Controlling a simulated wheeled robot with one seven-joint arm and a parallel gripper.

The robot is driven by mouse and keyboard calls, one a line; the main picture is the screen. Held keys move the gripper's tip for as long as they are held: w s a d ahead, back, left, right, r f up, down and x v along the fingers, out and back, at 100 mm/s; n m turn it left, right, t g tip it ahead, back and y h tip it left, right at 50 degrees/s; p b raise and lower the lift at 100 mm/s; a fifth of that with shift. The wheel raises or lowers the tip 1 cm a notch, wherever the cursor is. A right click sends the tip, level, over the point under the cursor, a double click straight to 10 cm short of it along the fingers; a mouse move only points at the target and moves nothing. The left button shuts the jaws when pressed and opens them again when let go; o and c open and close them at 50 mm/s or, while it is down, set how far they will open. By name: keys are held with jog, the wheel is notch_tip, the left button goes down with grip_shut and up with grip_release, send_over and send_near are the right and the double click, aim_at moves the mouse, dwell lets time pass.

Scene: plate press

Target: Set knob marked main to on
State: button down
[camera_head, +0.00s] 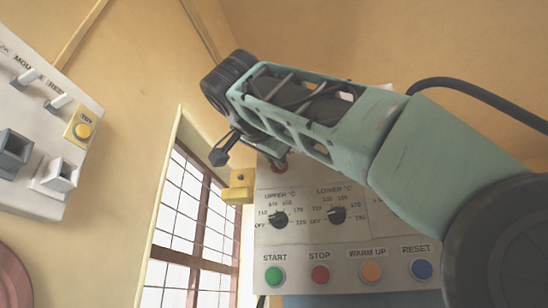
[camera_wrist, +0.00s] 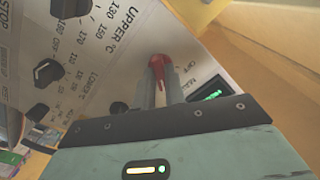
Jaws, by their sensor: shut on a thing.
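The red main knob (camera_wrist: 159,62) is on the pale control panel (camera_wrist: 125,75). In the wrist view my gripper (camera_wrist: 158,82) has its two grey fingers closed around the knob, one on each side. The word OFF is printed beside it, and a label next to it is only partly readable. A lit green indicator (camera_wrist: 212,95) is close by. In the head view a bit of the red knob (camera_head: 280,168) shows below my wrist, which hides most of it and my fingers. The knob's pointing direction is hard to tell.
Upper and lower temperature knobs (camera_head: 278,219) (camera_head: 337,214) sit below the red knob. Under them are green (camera_head: 273,276), red (camera_head: 320,274), orange (camera_head: 371,271) and blue (camera_head: 422,268) buttons. A yellow block (camera_head: 239,187) juts out at the panel's left. Another panel (camera_head: 35,125) hangs far left.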

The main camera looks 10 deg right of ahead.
jog(key=c, duration=1.5)
grip_release()
jog(key=shift+o, duration=0.2)
jog(key=v, duration=1.7)
jog(key=shift+s+b, duration=0.25)
jog(key=shift+b, duration=0.1)
jog(key=shift+w+a, duration=0.1)
jog(key=shift+a, duration=0.05)
